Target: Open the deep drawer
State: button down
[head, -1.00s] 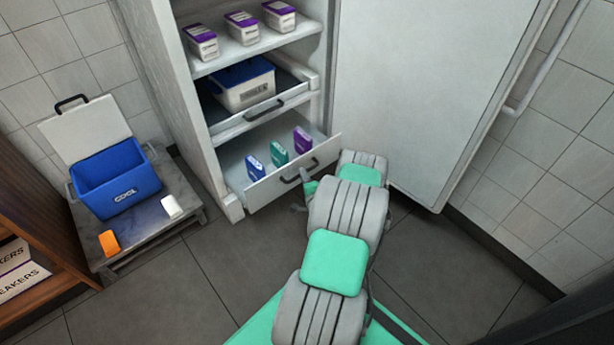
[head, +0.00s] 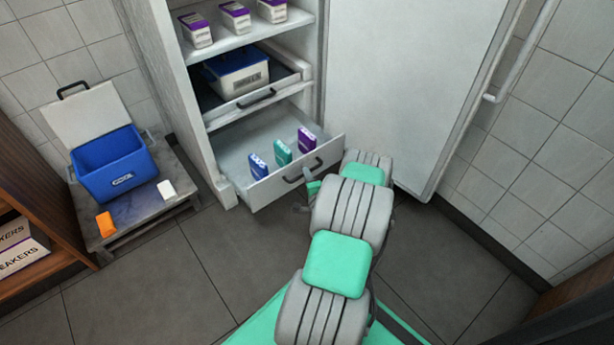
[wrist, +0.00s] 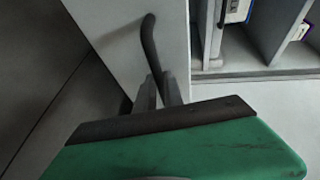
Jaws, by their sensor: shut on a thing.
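The deep drawer (head: 262,196) is the lowest one in the white cabinet and stands pulled out. It holds a blue, a teal and a purple pack (head: 306,139). Its dark bar handle (head: 302,173) is on the front panel. In the wrist view the handle (wrist: 149,45) runs down to my gripper (wrist: 160,88), whose fingers are shut on its lower end. In the head view my gripper (head: 309,190) is at the right part of the handle, partly hidden by my arm.
Above is a shallower drawer (head: 257,104) with a blue-lidded white tub (head: 238,76). The open cabinet door (head: 415,90) stands to the right. A blue cooler (head: 115,165) sits on a low platform (head: 150,208) at the left. The floor before the drawer is clear.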

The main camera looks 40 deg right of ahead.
jog(key=c, duration=1.5)
grip_release()
jog(key=shift+o, duration=0.2)
jog(key=p+v, duration=0.2)
jog(key=v, duration=0.5)
jog(key=shift+s+a, duration=0.25)
jog(key=shift+s, duration=0.1)
jog(key=shift+w+r, duration=0.1)
jog(key=shift+r, duration=0.05)
